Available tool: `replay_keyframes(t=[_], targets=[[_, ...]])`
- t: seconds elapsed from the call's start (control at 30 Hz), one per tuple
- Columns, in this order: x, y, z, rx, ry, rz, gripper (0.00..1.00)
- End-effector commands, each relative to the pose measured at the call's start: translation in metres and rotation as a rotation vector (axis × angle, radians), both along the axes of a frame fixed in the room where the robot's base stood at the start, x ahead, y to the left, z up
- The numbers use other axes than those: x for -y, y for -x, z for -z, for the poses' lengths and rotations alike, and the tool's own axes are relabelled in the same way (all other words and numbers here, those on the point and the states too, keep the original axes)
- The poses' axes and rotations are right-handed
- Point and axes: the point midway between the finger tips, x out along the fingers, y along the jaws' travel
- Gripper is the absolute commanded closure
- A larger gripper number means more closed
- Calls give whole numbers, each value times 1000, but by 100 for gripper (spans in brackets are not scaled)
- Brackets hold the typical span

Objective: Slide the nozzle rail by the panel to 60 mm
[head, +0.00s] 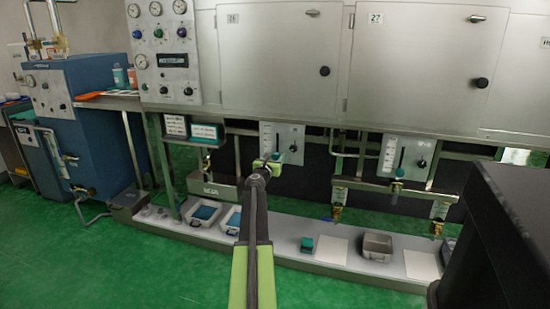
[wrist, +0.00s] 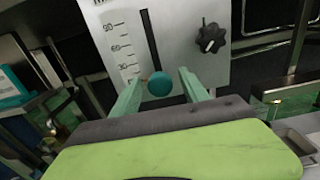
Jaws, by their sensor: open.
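In the wrist view a pale panel (wrist: 175,25) carries a dark vertical slot (wrist: 151,40) with a printed scale on its left, marked 90, 60 and 30 from the top down. A round teal knob (wrist: 160,84) sits low on the slot, slightly below the 30 mark. My gripper (wrist: 160,92) is open, with one green finger on each side of the knob and visible gaps between. In the head view my gripper (head: 268,164) is at the lower part of the same panel (head: 270,131), and it seems to cover the teal knob.
A black star-shaped knob (wrist: 211,40) is on the panel, right of the slot. A similar panel (head: 403,157) stands farther right under cabinet 27. Below runs a ledge (head: 325,248) with trays. A dark block (head: 510,220) fills the right edge.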

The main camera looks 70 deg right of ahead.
Motion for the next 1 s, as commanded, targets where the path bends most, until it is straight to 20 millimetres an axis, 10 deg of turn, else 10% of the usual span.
replay_keyframes(t=[0.4, 0.8, 1.0], targets=[[12, -1, 0, 0, 0, -1, 48], [12, -2, 0, 0, 0, -1, 100], [11, -2, 0, 0, 0, -1, 100]])
